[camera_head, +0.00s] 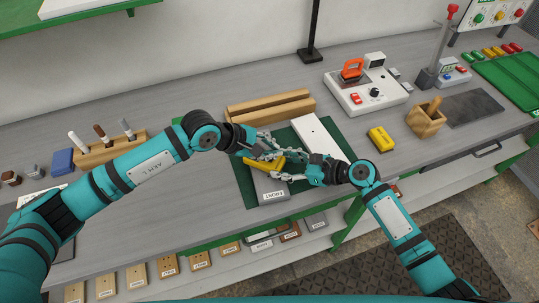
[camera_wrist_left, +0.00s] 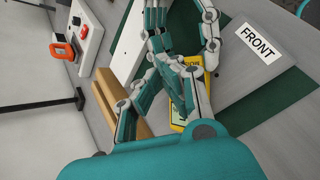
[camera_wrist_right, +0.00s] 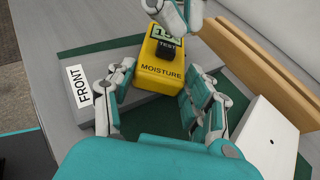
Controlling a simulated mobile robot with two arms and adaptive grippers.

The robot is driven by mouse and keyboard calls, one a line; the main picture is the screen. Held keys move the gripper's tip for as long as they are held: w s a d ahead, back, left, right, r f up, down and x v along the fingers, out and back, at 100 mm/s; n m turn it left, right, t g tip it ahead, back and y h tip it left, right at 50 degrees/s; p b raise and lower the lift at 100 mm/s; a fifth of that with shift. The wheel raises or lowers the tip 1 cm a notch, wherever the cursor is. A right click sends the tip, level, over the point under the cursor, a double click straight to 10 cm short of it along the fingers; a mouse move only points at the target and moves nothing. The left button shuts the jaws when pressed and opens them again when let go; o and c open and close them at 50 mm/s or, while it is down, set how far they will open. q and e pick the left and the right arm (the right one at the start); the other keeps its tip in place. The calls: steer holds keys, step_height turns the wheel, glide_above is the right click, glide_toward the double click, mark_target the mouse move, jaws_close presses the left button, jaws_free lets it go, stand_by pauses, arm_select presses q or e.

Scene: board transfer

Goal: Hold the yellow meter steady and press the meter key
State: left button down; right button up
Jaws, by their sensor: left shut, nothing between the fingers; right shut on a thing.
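The yellow meter (camera_head: 277,165), marked MOISTURE, lies on a grey board with a FRONT label (camera_head: 273,196). In the right wrist view the meter (camera_wrist_right: 160,74) has a black TEST key (camera_wrist_right: 167,46) and a lit green display, partly hidden. My right gripper (camera_wrist_right: 160,88) has its fingers on either side of the meter and is shut on it. My left gripper (camera_wrist_right: 172,14) is shut and empty, with its fingertips over the display end, close to the key; contact with the key cannot be told. The meter (camera_wrist_left: 202,62) is mostly hidden by fingers in the left wrist view.
A green mat (camera_head: 243,183) lies under the board. Wooden bars (camera_head: 268,106) and a white block (camera_head: 318,136) lie close behind and right. A second yellow object (camera_head: 381,139) and a wooden holder (camera_head: 426,118) stand further right. A white device (camera_head: 366,95) is behind.

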arm_select(q)
steer(key=shift+f, duration=0.1)
steer(key=shift+f, duration=0.3)
steer(key=shift+f, duration=0.5)
stand_by(1.0)
steer(key=shift+r, duration=0.9)
steer(key=shift+r, duration=0.1)
steer(key=shift+r, duration=2.4)
